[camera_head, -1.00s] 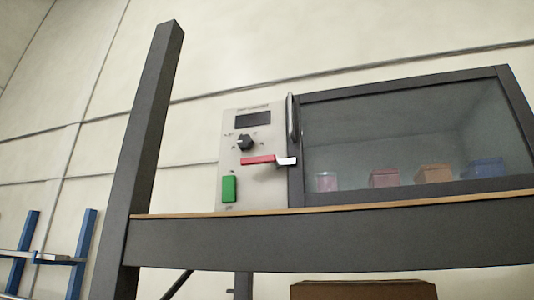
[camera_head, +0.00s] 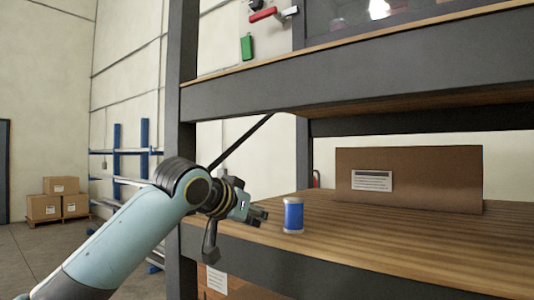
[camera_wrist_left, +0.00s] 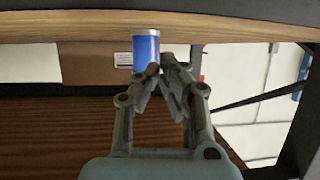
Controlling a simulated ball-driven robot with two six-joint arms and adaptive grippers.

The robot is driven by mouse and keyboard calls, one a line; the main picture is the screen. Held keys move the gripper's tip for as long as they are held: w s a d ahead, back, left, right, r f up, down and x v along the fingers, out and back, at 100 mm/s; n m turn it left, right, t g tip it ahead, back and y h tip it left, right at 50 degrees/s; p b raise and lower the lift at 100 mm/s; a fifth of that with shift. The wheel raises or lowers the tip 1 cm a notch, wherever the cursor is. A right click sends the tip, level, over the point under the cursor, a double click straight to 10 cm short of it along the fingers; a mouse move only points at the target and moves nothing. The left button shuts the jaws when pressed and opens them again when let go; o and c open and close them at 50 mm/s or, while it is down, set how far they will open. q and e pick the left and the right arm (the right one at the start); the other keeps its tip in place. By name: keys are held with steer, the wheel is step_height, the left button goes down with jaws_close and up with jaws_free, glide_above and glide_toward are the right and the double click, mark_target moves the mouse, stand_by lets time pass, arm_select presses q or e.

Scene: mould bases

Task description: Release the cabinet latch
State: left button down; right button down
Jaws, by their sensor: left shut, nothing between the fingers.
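The red latch lever (camera_head: 263,15) with its pale end is at the top edge of the head view. It lies roughly level on the cabinet's pale control panel, above a green switch (camera_head: 246,47). The glass-fronted cabinet door (camera_head: 345,12) beside it is mostly cut off by the frame. My left gripper (camera_head: 262,214) is well below the latch, at the front of the lower shelf. It is shut and empty, close beside a blue can (camera_head: 293,215). The wrist view shows its fingertips (camera_wrist_left: 163,72) together by the can (camera_wrist_left: 146,50). My right gripper is not in view.
The upper shelf edge (camera_head: 340,75) lies between my left gripper and the latch. A dark upright post (camera_head: 182,120) stands at the shelf's left end. A labelled brown box (camera_head: 440,180) sits farther back on the lower shelf (camera_head: 390,245). Stacked boxes (camera_head: 45,207) stand far left.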

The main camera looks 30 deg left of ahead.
arm_select(q)
steer(key=r+t, duration=0.1)
steer(key=r, duration=0.7)
steer(key=s+r+t+p, duration=0.1)
steer(key=r, duration=0.7)
steer(key=r+t, duration=0.2)
steer(key=r, duration=0.6)
steer(key=shift+s+d+m+h+p, duration=0.15)
steer(key=shift+d+m+h+p, duration=0.15)
steer(key=shift+h, duration=0.1)
steer(key=s+a+r+t, duration=0.1)
steer(key=s+r, duration=0.3)
steer(key=r, duration=0.7)
steer(key=s+a+r+t+h, duration=0.1)
steer(key=s+r+t, duration=0.2)
steer(key=r, duration=0.9)
steer(key=shift+s+a+r+t, duration=0.2)
steer(key=shift+s+r+t, duration=0.1)
steer(key=shift+s, duration=0.5)
steer(key=shift+w+p, duration=0.1)
steer(key=shift+p, duration=0.2)
step_height(320, 180, up, 3)
steer(key=p, duration=0.6)
glide_above(275, 16)
steer(key=s+a, duration=0.3)
steer(key=a, duration=0.1)
steer(key=f, duration=0.2)
steer(key=f+p, duration=0.1)
steer(key=f, duration=0.1)
steer(key=shift+w, duration=0.2)
